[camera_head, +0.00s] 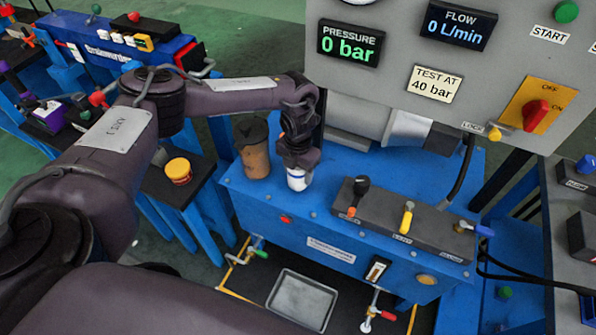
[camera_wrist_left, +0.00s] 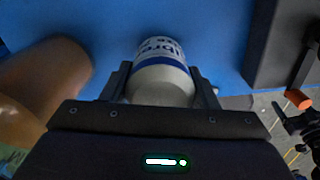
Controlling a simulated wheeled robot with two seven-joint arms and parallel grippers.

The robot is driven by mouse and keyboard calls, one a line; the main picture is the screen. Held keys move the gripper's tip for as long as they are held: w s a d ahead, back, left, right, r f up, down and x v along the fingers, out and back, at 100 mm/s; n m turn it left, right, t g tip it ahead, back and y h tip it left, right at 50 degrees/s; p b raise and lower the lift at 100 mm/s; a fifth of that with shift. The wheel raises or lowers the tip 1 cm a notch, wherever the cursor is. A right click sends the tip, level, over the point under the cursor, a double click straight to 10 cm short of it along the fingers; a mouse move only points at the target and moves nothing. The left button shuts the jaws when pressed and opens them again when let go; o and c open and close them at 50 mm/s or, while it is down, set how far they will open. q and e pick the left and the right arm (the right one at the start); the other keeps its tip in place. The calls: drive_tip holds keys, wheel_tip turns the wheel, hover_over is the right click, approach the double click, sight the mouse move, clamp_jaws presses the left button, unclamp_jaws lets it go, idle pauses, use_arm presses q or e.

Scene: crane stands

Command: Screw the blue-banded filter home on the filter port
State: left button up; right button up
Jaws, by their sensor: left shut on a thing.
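The blue-banded filter (camera_head: 298,181) is a white cylinder with a blue band and blue lettering, low under my left gripper at the back left of the blue test bench (camera_head: 262,205). My left gripper (camera_head: 299,166) is shut on it from above. In the left wrist view the filter (camera_wrist_left: 162,72) sits between the two fingers, in front of the blue bench surface. The filter port is hidden, and I cannot tell how far the filter is seated. My right gripper is not in view.
A brown canister (camera_head: 253,150) stands close left of the filter. A dark valve block (camera_head: 403,222) with levers lies to the right. The grey panel (camera_head: 450,60) rises behind, reading 0 bar and 0 L/min. A grey tray (camera_head: 302,299) lies below the bench front.

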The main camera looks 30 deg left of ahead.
use_arm(q)
drive_tip(key=m+b, duration=0.1)
drive_tip(key=m, duration=0.2)
drive_tip(key=shift+f, duration=0.15)
drive_tip(key=shift+m, duration=0.4)
drive_tip(key=shift+m+b, duration=0.45)
drive_tip(key=shift+m, duration=0.15)
drive_tip(key=shift+m+b, duration=0.35)
drive_tip(key=shift+m, duration=1.55)
drive_tip(key=shift+b, duration=0.3)
